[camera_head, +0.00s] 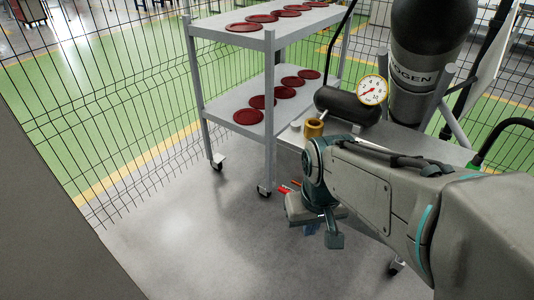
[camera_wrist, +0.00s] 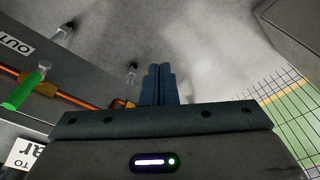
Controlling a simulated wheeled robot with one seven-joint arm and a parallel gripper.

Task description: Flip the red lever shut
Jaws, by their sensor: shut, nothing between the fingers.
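A small red piece (camera_head: 284,190), probably the red lever, shows just left of my wrist in the head view. My arm hides most of what it belongs to, so its position cannot be told. No red lever shows in the wrist view. My gripper (camera_head: 312,229) points down below my wrist in the head view, with its fingers partly hidden. In the wrist view its blue fingers (camera_wrist: 158,72) are together with nothing between them. They are right of a copper pipe (camera_wrist: 70,99) and a green handle (camera_wrist: 24,91) on a grey panel.
A grey shelf cart (camera_head: 268,100) with several dark red discs stands behind my wrist. A gas cylinder (camera_head: 415,75) and a pressure gauge (camera_head: 372,90) are at the right. Wire fencing (camera_head: 110,110) runs along the left. Grey floor (camera_head: 185,235) is clear in front.

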